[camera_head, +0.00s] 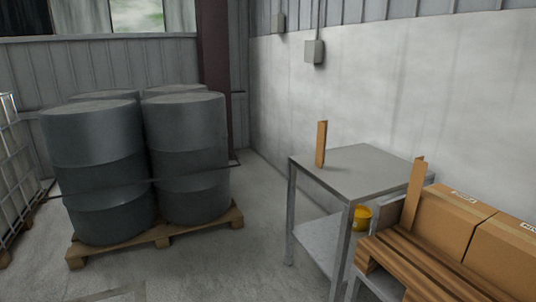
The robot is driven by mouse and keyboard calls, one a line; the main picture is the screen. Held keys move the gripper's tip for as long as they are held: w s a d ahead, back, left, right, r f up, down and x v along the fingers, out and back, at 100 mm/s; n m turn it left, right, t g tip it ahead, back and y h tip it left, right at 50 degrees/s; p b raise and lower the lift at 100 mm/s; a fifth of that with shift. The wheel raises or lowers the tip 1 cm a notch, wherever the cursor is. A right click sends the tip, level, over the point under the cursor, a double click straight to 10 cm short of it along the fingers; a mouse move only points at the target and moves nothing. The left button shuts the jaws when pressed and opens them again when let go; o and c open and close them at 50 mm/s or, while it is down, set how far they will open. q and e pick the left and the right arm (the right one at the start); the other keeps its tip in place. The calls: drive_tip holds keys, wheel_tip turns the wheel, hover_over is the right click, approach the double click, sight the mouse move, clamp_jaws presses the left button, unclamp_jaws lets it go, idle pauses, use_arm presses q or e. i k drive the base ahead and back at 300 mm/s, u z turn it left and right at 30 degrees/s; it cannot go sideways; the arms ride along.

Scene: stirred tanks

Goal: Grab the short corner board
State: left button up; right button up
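A brown corner board (321,144) stands upright on the grey metal table (368,165), near its back left edge. It is short and narrow, and nothing touches its upper part. Another brown board (413,192) stands upright beside the cartons at the right; its lower end is near the stacked boards. Several long brown corner boards (412,266) lie side by side in front of the cartons, cut off by the picture's bottom edge. Neither of my grippers is in view.
Brown cartons (448,222) sit at the right. A yellow bucket (362,217) stands below the tabletop. Several grey drums (101,172) stand on a wooden pallet (152,240) at the left, beside a caged tank (15,175). The floor between pallet and table is clear.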

sight(323, 126)
drive_tip(key=u, duration=0.4)
drive_tip(key=i, duration=1.45)
drive_tip(key=z, duration=0.75)
